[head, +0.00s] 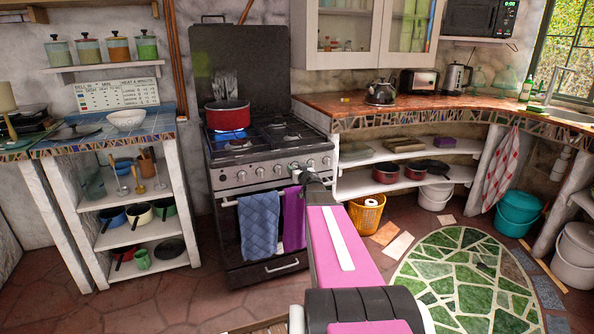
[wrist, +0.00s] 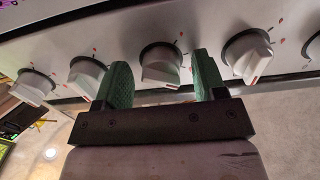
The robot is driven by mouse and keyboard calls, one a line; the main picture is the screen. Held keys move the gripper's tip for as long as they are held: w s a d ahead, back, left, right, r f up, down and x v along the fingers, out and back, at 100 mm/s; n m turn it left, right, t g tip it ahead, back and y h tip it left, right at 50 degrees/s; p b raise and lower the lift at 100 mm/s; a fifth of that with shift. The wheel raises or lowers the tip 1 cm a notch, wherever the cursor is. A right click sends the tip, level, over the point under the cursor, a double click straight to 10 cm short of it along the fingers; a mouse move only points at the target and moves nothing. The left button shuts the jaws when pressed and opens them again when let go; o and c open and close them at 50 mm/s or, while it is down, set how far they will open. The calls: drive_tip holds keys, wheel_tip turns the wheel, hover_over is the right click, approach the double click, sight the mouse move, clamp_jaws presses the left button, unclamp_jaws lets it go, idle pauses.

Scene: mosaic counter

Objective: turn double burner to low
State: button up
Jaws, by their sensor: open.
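The stove (head: 262,178) has a row of white knobs along its front panel. In the wrist view, my gripper (wrist: 160,72) is open, with its two green finger pads on either side of one white knob (wrist: 161,65). I cannot tell whether the pads touch it. Other knobs show to the left (wrist: 84,76) and to the right (wrist: 246,54). No label tells which knob is the double burner's. In the head view, my gripper (head: 303,172) is at the right part of the panel, largely hidden by my arm. A bluish glow shows below the red pot (head: 227,114).
Blue (head: 259,222) and purple (head: 293,218) towels hang from the oven handle below the knobs. The wooden counter (head: 420,103) curves away to the right. A yellow basket (head: 366,215) stands on the floor beside the stove. A green mosaic (head: 465,275) covers open floor at right.

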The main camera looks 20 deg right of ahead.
drive_tip(key=c, duration=0.9)
drive_tip(key=n, duration=0.7)
drive_tip(key=shift+n, duration=0.3)
drive_tip(key=n, duration=0.4)
drive_tip(key=shift+r, duration=0.1)
drive_tip(key=shift+n, duration=2.1)
